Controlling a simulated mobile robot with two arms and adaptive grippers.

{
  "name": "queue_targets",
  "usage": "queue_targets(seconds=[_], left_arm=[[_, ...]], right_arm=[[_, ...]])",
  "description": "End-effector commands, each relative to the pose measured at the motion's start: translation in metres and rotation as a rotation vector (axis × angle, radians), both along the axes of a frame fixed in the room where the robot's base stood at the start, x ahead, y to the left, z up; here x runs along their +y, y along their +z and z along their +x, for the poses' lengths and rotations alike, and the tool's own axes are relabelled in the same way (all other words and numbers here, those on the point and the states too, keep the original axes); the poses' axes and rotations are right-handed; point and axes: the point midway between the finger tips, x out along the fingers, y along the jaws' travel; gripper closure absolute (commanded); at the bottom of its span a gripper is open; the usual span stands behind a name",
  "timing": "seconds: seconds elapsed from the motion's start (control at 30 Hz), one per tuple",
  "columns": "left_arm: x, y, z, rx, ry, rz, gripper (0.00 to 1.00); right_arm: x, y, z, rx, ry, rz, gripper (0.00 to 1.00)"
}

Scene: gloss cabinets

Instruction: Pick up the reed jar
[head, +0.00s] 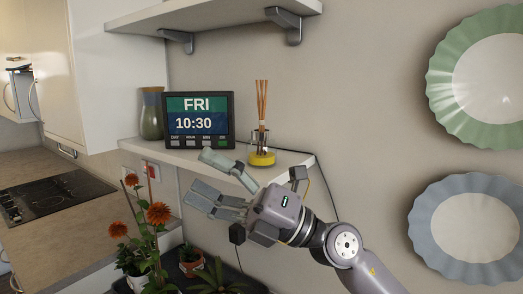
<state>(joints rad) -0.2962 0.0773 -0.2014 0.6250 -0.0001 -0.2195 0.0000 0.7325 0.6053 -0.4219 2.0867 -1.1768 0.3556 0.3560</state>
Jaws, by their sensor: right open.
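The reed jar (262,157) stands upright on the lower wall shelf (188,158), near its right end. It has a yellow base, a clear glass body and several tan reeds sticking up. My right gripper (207,178) is open and empty, in front of and below the shelf edge, to the lower left of the jar. Its fingers point left and it does not touch the jar. My left gripper is not in view.
A digital clock (200,119) stands left of the jar, with a vase (152,114) beyond it. An upper shelf (200,14) hangs above. Potted orange flowers (157,213) stand below the gripper. Two wall plates hang right, one green (440,80), one blue-grey (425,225).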

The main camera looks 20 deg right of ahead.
Motion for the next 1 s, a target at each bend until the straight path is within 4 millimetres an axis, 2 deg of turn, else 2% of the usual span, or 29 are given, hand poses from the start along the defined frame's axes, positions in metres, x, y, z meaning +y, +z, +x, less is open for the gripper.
queue_targets(seconds=[0.03, 0.07, 0.17, 0.27, 0.4, 0.5, 0.6, 0.7, 0.77, 1.0], left_arm=[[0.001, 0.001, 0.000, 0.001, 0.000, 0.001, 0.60], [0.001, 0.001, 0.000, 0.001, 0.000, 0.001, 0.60], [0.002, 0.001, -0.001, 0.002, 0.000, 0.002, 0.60], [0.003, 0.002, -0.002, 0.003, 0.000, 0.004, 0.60], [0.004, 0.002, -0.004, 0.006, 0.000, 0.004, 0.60], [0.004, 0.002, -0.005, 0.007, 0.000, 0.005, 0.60], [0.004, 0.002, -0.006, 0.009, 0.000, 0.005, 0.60], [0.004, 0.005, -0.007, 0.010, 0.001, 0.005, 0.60], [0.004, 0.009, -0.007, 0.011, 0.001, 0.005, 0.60], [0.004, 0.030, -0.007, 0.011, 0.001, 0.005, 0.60]], right_arm=[[0.008, 0.007, -0.005, -0.098, -0.013, -0.171, 0.21], [0.011, 0.006, -0.006, -0.141, -0.024, -0.272, 0.21], [0.002, 0.001, 0.005, -0.248, -0.122, -0.607, 0.21], [-0.035, 0.004, 0.026, -0.283, -0.283, -0.902, 0.21], [-0.107, 0.027, 0.047, -0.240, -0.547, -1.183, 0.21], [-0.151, 0.045, 0.051, -0.184, -0.699, -1.290, 0.21], [-0.179, 0.057, 0.050, -0.138, -0.794, -1.343, 0.21], [-0.190, 0.060, 0.054, -0.114, -0.832, -1.365, 0.21], [-0.190, 0.058, 0.061, -0.108, -0.838, -1.369, 0.21], [-0.176, 0.040, 0.107, -0.107, -0.833, -1.368, 0.21]])
